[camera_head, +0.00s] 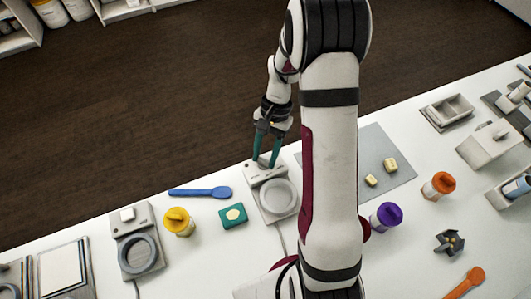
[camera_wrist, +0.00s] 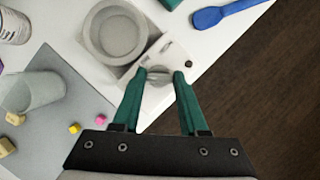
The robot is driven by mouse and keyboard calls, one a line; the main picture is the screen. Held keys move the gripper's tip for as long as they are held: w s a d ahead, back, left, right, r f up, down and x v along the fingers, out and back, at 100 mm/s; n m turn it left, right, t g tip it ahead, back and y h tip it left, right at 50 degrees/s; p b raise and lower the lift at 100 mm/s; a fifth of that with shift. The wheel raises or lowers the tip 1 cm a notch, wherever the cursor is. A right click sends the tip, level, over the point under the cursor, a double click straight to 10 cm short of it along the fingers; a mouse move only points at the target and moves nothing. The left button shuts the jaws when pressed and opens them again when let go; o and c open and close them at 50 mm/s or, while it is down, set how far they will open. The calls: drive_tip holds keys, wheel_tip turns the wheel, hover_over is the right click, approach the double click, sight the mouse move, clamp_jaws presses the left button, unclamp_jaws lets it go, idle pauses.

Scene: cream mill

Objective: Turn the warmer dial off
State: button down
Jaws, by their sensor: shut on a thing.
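The grey-white warmer (camera_head: 252,182) stands on the white table, with a round dish (camera_head: 278,195) on it. It also shows in the wrist view (camera_wrist: 180,50), with the dish (camera_wrist: 118,32) at upper left. My gripper (camera_head: 265,162) reaches down to the warmer's far end. In the wrist view, the green fingertips of my gripper (camera_wrist: 161,74) are on either side of the grey dial (camera_wrist: 158,75), shut on it. The fingers partly hide the dial, and its exact setting cannot be told. A small dark spot is on the warmer beside the right fingertip.
A similar device (camera_head: 120,222) with a ring stands at left. A blue spoon (camera_head: 200,192), a yellow-lidded jar (camera_head: 178,222) and a green block (camera_head: 233,216) lie left of the warmer. A grey mat (camera_head: 385,140) with small yellow blocks is at right. The floor lies beyond the table edge.

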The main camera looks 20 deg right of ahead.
drive_tip(key=shift+n+g, duration=0.3)
drive_tip(key=shift+n, duration=0.3)
drive_tip(key=shift+c, duration=2.2)
unclamp_jaws()
drive_tip(key=shift+r, duration=0.1)
drive_tip(key=v, duration=1.5)
drive_tip(key=shift+r, duration=0.35)
drive_tip(key=shift+a, duration=0.15)
